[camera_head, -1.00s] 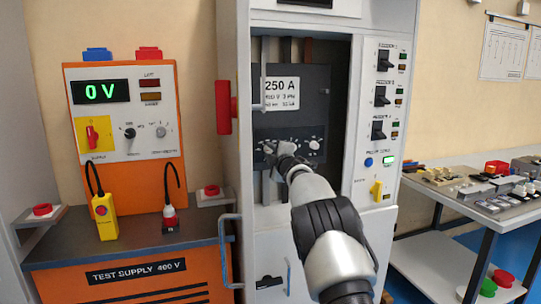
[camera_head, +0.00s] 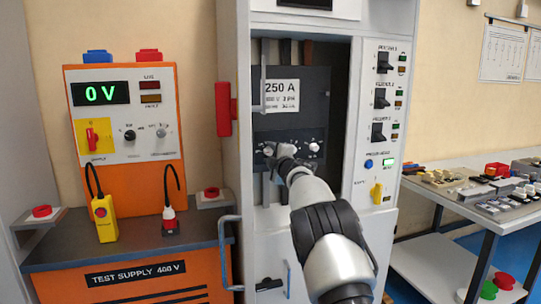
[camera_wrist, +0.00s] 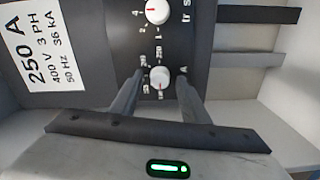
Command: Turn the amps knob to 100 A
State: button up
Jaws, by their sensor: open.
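The breaker (camera_head: 290,100) is a dark panel labelled 250 A inside the open cabinet. A white knob marked "A" (camera_wrist: 160,77) is on it, with numbers around its dial; its exact setting is too small to read. In the head view this knob (camera_head: 268,151) shows at the panel's lower left, just above my gripper. My gripper (camera_wrist: 160,80) is open, with one finger on each side of the knob. I cannot tell whether the fingers touch it. A second white knob (camera_wrist: 156,12) sits above it in the wrist view.
A red handle (camera_head: 226,108) is at the cabinet's left edge. Feeder switches (camera_head: 381,98) and a yellow switch (camera_head: 376,193) line the right panel. The orange test supply (camera_head: 147,195) reading 0 V stands left; a bench (camera_head: 445,222) with parts stands right.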

jog(key=shift+s+d+b, duration=0.1)
jog(key=shift+s+b, duration=0.3)
jog(key=shift+s, duration=0.15)
jog(key=b+v, duration=0.1)
jog(key=v, duration=1.5)
jog(key=shift+s, duration=0.15)
jog(key=shift+d, duration=0.15)
